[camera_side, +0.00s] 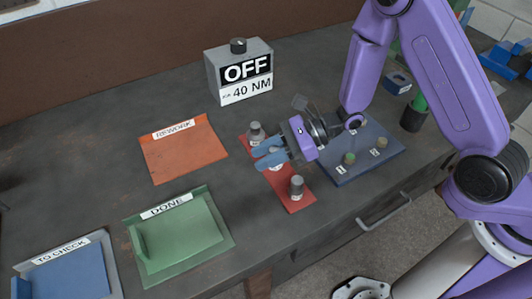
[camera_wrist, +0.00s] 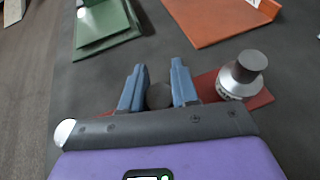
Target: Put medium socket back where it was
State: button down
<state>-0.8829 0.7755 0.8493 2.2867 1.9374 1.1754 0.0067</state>
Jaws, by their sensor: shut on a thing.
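My gripper (camera_side: 270,157) is over the red mat (camera_side: 290,204), its blue fingers on either side of the middle socket. In the wrist view the fingers (camera_wrist: 157,88) are closed around this socket's dark round top (camera_wrist: 159,96). I take it as the medium socket; its body is mostly hidden, and I cannot tell whether its base touches the mat. Another grey socket (camera_side: 256,131) stands at the back end of the mat; it also shows in the wrist view (camera_wrist: 240,74), right of my fingers. A third socket (camera_side: 297,186) stands near the mat's front end.
An orange REWORK tray (camera_side: 184,152) and a green DONE tray (camera_side: 180,238) lie to the left. A blue TO CHECK tray (camera_side: 70,277) is at front left. A grey box reading OFF, 40 NM (camera_side: 240,70) stands behind. A blue board (camera_side: 365,160) with small pegs lies right.

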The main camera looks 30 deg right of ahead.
jog(key=shift+f, duration=0.15)
jog(key=c, duration=0.8)
grip_release()
jog(key=shift+c, duration=0.2)
jog(key=shift+r, duration=0.25)
jog(key=v, duration=1.2)
jog(key=shift+f, duration=0.1)
